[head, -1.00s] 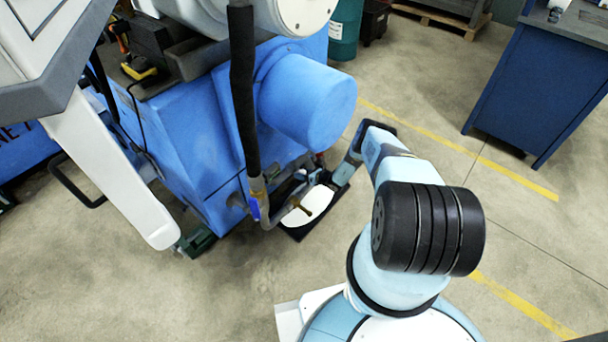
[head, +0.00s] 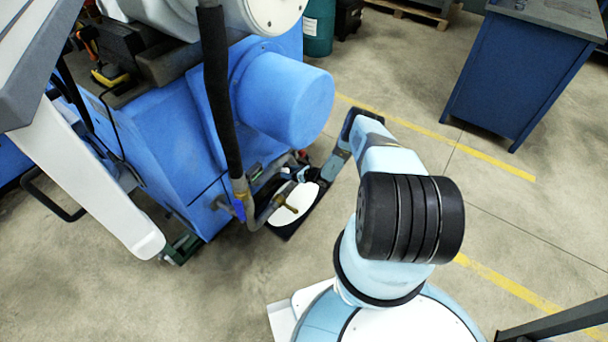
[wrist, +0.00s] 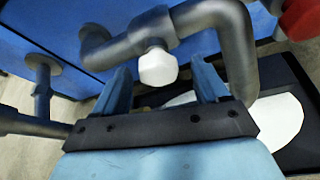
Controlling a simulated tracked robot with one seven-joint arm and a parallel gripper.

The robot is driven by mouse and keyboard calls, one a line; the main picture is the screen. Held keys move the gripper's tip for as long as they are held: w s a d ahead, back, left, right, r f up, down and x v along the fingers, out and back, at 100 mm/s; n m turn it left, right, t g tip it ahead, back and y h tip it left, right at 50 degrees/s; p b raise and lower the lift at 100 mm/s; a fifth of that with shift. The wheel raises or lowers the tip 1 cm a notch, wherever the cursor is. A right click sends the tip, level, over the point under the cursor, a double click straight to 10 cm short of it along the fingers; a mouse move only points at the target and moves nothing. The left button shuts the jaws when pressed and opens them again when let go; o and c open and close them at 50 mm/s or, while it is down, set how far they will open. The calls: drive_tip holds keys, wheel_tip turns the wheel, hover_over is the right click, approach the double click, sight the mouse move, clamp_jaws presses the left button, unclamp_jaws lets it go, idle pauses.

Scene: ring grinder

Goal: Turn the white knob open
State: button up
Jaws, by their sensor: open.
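The white knob (wrist: 157,68) is a small faceted cap on a grey pipe (wrist: 130,45) in the wrist view. My gripper (wrist: 161,64) is open, with one blue finger to the left of the knob and one to the right. The knob appears between the fingertips or just beyond them, with visible gaps on both sides. I cannot tell the exact depth. In the head view my gripper (head: 303,172) is small and low beside the blue machine (head: 185,120). I cannot make out the knob there.
A bent grey pipe (wrist: 236,45) stands close right of my gripper, and a red part (wrist: 300,18) lies beyond it. A blue cabinet (head: 520,75) stands at right; floor between is open.

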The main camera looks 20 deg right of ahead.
drive_tip(key=v, duration=1.1)
